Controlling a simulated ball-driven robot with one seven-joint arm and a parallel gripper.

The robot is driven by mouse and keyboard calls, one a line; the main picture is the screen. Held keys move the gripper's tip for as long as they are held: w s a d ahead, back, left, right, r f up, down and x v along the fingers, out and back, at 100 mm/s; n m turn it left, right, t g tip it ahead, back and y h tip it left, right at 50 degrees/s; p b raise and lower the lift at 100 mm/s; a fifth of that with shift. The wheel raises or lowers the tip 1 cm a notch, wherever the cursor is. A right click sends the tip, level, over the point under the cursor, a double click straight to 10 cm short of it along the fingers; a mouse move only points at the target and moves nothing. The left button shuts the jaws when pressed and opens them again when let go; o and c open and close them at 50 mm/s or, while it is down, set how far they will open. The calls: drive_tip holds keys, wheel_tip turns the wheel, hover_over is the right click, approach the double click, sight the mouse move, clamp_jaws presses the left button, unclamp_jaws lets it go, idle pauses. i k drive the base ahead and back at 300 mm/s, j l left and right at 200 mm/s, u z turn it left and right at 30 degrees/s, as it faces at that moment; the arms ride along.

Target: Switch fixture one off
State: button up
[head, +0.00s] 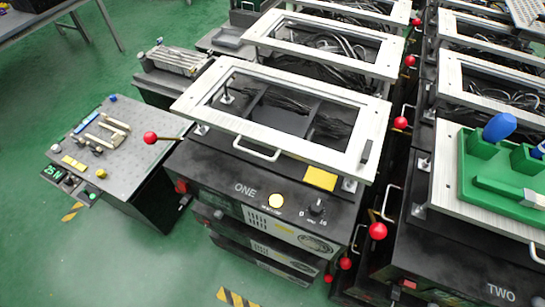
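Fixture one (210,174) is a black box labelled "ONE" in the middle of the head view, with a light metal frame (375,140) on top. At its left side a brass-coloured rod sticks out to the left, nearly level in the picture, and ends in a red ball (150,137). This appears to be its lever. My gripper is not in view, and nothing is seen touching the lever.
Fixture two (450,270), labelled "TWO", stands at the right with a green clamp block (500,180) on top and a red-ball lever (378,231) at its left. A grey perforated bench (125,140) stands left of fixture one. Green floor (150,260) is clear at lower left.

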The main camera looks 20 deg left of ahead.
sight(182, 186)
drive_tip(key=u, duration=1.35)
